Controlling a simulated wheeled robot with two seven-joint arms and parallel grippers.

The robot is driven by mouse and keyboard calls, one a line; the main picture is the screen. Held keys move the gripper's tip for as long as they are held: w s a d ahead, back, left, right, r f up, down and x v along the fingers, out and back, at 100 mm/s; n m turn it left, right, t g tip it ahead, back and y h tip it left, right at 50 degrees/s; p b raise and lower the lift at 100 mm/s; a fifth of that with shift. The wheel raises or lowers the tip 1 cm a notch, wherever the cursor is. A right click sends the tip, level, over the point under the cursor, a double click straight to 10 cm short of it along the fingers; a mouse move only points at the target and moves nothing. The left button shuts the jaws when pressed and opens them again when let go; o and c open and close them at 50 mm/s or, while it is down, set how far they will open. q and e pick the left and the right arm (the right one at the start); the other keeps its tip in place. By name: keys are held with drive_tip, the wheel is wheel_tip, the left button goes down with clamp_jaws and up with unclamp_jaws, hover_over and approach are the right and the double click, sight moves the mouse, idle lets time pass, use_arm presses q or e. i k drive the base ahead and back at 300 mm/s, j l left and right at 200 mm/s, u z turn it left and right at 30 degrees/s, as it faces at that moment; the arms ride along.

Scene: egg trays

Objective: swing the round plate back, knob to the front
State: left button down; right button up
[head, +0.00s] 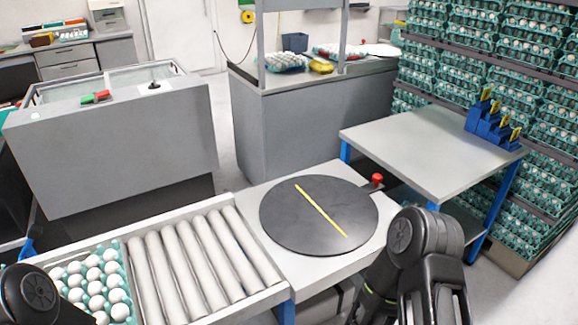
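The round plate (290,222) is a dark grey disc lying flat on a light table beside the roller conveyor. A yellow stripe (321,210) runs across it, from upper left to lower right. The red knob (377,178) sits on a short dark arm at the plate's right rear edge. My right arm stands at the lower right, in front of and to the right of the plate; no gripper fingers show there. Only a rounded link of my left arm shows at the bottom left corner. Neither gripper is seen, and nothing of mine visibly touches the knob.
A roller conveyor (195,262) lies left of the plate, with a tray of white eggs (127,270) at its left. A grey table (420,150) with blue holders (490,125) stands right behind. Stacked egg trays (545,90) fill the right. A grey cabinet (120,150) stands left.

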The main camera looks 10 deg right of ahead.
sight(313, 215)
drive_tip(key=z, duration=1.7)
drive_tip(key=i+z, duration=0.2)
drive_tip(key=i+l, duration=0.15)
drive_tip(key=i, duration=0.35)
drive_tip(key=i+l, duration=0.1)
drive_tip(key=i, duration=0.4)
